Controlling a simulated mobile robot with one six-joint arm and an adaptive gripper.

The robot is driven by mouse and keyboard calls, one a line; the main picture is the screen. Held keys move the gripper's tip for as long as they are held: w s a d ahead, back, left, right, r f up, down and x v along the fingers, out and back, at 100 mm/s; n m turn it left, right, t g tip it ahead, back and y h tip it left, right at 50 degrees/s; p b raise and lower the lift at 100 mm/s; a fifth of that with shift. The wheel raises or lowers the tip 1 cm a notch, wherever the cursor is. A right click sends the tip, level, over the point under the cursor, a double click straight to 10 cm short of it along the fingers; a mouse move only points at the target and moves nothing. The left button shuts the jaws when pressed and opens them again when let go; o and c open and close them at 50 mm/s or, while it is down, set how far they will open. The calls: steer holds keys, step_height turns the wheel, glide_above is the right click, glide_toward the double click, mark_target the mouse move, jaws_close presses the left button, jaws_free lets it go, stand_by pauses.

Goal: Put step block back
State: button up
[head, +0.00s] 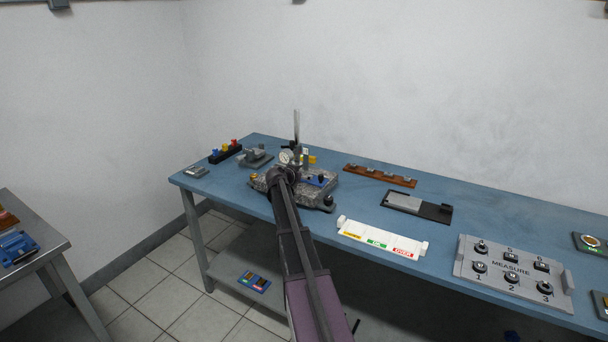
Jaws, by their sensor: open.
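My arm reaches from the bottom of the head view to a grey measuring stand (318,193) with a dial gauge (286,156) and a tall post on the blue table. My gripper (293,172) is at the arm's far end, small and partly hidden against the stand. It is open. I cannot pick out the step block for certain. A grey flat block (404,201) lies in a black tray (437,212) to the right of the stand. Small yellow pieces (312,159) show behind the stand.
A white tray with coloured labels (381,241) and a grey MEASURE board (512,284) line the front edge. A brown rack (380,176) stands behind. A black holder with coloured knobs (225,154) is at far left. Bare blue tabletop lies between the brown rack and black tray.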

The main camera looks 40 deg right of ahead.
steer(key=p+v, duration=0.4)
steer(key=v, duration=0.7)
steer(key=shift+a+r, duration=0.15)
steer(key=shift+r, duration=0.15)
steer(key=shift+s, duration=0.1)
